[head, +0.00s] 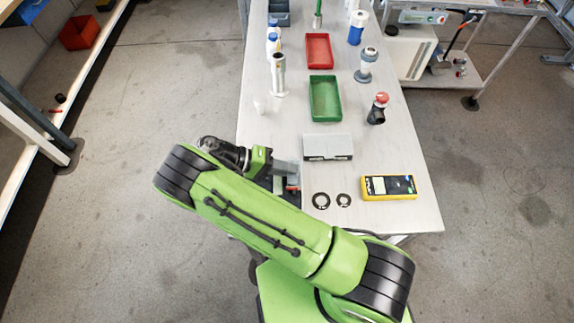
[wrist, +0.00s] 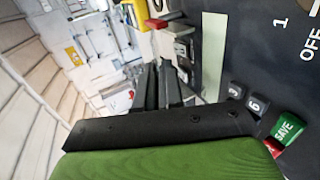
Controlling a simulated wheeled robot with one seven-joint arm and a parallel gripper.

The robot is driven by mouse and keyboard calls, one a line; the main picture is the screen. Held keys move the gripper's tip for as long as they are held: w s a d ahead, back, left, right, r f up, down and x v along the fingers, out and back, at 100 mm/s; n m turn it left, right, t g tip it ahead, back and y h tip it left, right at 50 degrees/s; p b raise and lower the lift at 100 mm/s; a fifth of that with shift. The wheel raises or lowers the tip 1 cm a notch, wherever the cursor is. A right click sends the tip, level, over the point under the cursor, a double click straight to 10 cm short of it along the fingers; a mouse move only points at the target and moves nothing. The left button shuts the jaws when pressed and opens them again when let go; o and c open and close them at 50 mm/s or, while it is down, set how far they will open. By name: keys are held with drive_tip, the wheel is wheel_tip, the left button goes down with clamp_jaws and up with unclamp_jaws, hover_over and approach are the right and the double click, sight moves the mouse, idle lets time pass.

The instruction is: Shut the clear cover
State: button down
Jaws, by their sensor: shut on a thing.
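My gripper (head: 272,163) is low at the left edge of the bench, beside a dark unit (head: 291,192) with a red part. A greyish, see-through-looking panel (head: 288,168), which seems to be the clear cover, stands out at its fingers, tilted above the unit. In the wrist view my gripper's dark fingers (wrist: 157,88) are close together, shut on a thin edge that is hard to make out. At the right of that view is a dark control panel (wrist: 262,60) with "1", "OFF", number keys and a green SAVE key (wrist: 289,128).
A grey box (head: 328,148) stands just beyond the unit. Green (head: 325,98) and red (head: 318,50) trays and several bottles stand farther back. The bench's front right corner is clear.

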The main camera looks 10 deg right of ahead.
drive_tip(key=shift+f, duration=0.1)
idle(0.5)
drive_tip(key=c, duration=1.3)
unclamp_jaws()
drive_tip(key=shift+c, duration=0.2)
drive_tip(key=v, duration=1.5)
drive_tip(key=shift+a+b, duration=0.4)
drive_tip(key=shift+a, duration=0.05)
drive_tip(key=shift+w+d, duration=0.1)
